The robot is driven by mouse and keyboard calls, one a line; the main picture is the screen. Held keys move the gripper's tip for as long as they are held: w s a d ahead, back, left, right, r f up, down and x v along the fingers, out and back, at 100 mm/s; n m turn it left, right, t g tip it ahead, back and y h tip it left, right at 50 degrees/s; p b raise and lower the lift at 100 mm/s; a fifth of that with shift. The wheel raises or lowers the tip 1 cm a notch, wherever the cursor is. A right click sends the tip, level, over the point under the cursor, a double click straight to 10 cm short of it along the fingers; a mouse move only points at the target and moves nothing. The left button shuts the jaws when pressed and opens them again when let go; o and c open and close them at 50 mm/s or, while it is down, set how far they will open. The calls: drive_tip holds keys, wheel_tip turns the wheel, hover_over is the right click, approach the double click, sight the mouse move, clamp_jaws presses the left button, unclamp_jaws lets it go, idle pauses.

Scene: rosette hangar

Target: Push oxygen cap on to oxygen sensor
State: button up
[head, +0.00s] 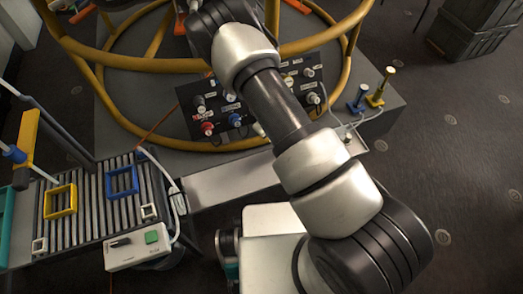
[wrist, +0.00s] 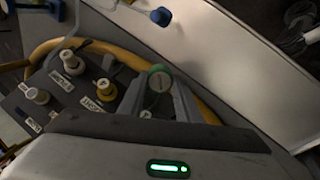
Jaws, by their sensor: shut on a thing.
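In the wrist view, my gripper (wrist: 157,100) is shut on a round pale cap with a green rim (wrist: 158,80), held between its two grey fingers. A dark panel (head: 186,96) with several labelled fittings shows in the head view, under my arm. In the wrist view, several fittings stand to the left of my fingers: a yellow-based one (wrist: 105,90), a white one (wrist: 70,62) and another pale one (wrist: 38,95). My gripper is not clearly seen in the head view.
Yellow tubular rings (head: 150,65) surround the panel. A blue post (head: 357,97) and a yellow post (head: 377,90) stand right of it. A slatted table (head: 90,215) with yellow and blue frames stands at left. Dark floor (head: 460,150) at right is largely clear.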

drive_tip(key=w+a+r+n+t+y, duration=0.3)
drive_tip(key=w+r+n+t+y, duration=0.3)
drive_tip(key=w+r+n+t, duration=0.4)
drive_tip(key=shift+w+a+f+n+g, duration=0.4)
drive_tip(key=shift+w+f+g, duration=0.2)
drive_tip(key=shift+w, duration=0.2)
drive_tip(key=shift+w+a+f+n+g, duration=0.35)
drive_tip(key=shift+w+f+g, duration=0.15)
drive_tip(key=shift+w+f, duration=0.25)
drive_tip(key=shift+w+r, duration=0.1)
drive_tip(key=shift+b, duration=0.75)
idle(0.6)
drive_tip(key=shift+w+a+f+b, duration=0.2)
drive_tip(key=shift+w+b, duration=0.15)
drive_tip(key=shift+b, duration=0.4)
idle(1.0)
drive_tip(key=o, duration=1.1)
